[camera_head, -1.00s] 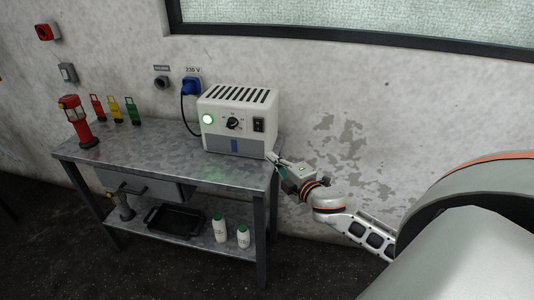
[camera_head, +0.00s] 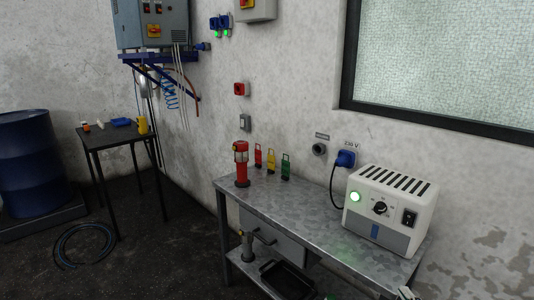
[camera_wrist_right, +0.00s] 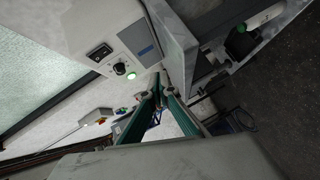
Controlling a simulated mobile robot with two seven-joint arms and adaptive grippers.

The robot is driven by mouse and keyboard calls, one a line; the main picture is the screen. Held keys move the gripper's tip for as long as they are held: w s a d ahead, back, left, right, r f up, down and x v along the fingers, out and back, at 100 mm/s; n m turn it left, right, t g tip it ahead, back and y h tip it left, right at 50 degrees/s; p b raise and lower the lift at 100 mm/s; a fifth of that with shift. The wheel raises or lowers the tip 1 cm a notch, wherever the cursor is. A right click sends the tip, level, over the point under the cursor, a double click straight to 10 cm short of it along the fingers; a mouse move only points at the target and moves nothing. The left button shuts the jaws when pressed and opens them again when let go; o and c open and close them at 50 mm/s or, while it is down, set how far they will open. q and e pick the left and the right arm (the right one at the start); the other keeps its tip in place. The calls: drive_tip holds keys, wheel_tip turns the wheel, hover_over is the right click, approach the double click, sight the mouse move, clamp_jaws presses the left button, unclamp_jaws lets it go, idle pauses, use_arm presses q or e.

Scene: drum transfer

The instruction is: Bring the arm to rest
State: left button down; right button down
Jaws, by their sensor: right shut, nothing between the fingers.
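My right gripper (camera_wrist_right: 160,84) shows in the right wrist view with its two green fingers meeting at the tips, shut and empty. Only a small part of it (camera_head: 408,292) shows at the bottom edge of the head view, beside the right end of the workbench (camera_head: 320,207). The white power unit (camera_head: 390,208) with a lit green lamp stands on the bench there. My left gripper is in neither view.
A red lamp (camera_head: 241,165) and red, yellow and green tags stand at the bench's left. A black tray (camera_head: 287,281) lies on the lower shelf. A dark table (camera_head: 105,138) and blue drum (camera_head: 27,165) are at left.

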drive_tip(key=s+a+f+m+g+y, duration=0.3)
drive_tip(key=s+a+f+m, duration=0.6)
drive_tip(key=s+a+f, duration=0.9)
drive_tip(key=shift+s+a+f+m+g, duration=0.2)
drive_tip(key=shift+s+a+m+g, duration=0.2)
drive_tip(key=shift+s+a+g, duration=0.55)
